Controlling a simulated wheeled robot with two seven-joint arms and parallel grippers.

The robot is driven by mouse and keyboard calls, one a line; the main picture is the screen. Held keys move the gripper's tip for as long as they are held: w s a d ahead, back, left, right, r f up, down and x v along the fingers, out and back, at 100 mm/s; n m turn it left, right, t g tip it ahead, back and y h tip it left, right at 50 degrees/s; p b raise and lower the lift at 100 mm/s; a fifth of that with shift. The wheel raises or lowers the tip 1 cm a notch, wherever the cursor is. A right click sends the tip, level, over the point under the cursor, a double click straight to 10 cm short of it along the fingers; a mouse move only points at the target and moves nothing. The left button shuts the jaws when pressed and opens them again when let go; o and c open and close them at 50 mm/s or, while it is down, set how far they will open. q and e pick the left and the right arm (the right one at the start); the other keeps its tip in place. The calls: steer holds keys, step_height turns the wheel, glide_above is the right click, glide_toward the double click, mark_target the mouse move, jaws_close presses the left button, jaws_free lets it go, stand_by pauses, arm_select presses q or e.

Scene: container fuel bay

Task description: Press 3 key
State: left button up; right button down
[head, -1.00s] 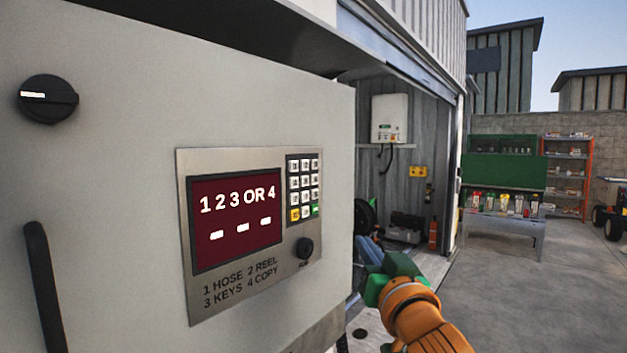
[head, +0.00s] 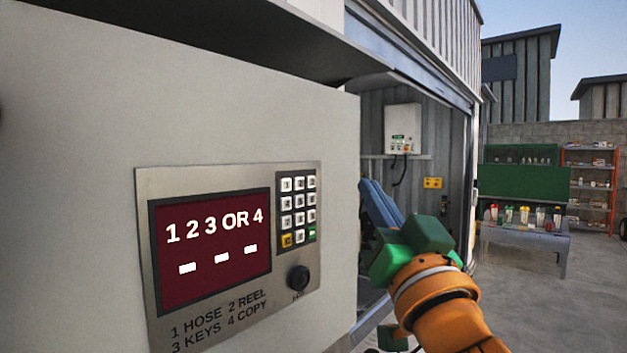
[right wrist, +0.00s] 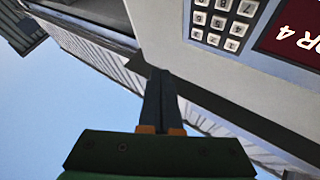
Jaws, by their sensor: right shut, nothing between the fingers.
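The keypad (head: 297,210) is on a metal panel (head: 230,176) on the grey cabinet. Its 3 key (head: 311,182) is the white top-right key; it also shows in the right wrist view (right wrist: 197,34), where the keypad appears upside down. The dark red screen (head: 214,245) reads "1 2 3 OR 4" above three dashes. My right gripper (head: 366,186) is shut and empty, to the right of the keypad in the head view and apart from the keys. Its closed fingers show in the right wrist view (right wrist: 160,76), below and left of the keypad. My left gripper is out of view.
A black round knob (head: 298,278) sits below the keypad. The cabinet's dark overhang (head: 250,45) juts out above the panel. Behind are an open container, a white wall box (head: 403,129) and a table with bottles (head: 520,232). The space before the panel is clear.

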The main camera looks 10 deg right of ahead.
mark_target(311, 182)
steer(key=w+a+p, duration=0.1)
steer(key=w+a, duration=0.3)
steer(key=w, duration=0.1)
steer(key=shift+a, duration=0.1)
stand_by(2.0)
steer(key=shift+w+a, duration=0.25)
steer(key=shift+w, duration=0.1)
steer(key=shift+w+a, duration=0.2)
steer(key=shift+w, duration=0.05)
stand_by(0.7)
steer(key=shift+s+d, duration=0.1)
steer(key=shift+s+d+b, duration=0.3)
steer(key=shift+s+d, duration=0.05)
steer(key=shift+s, duration=0.1)
stand_by(0.3)
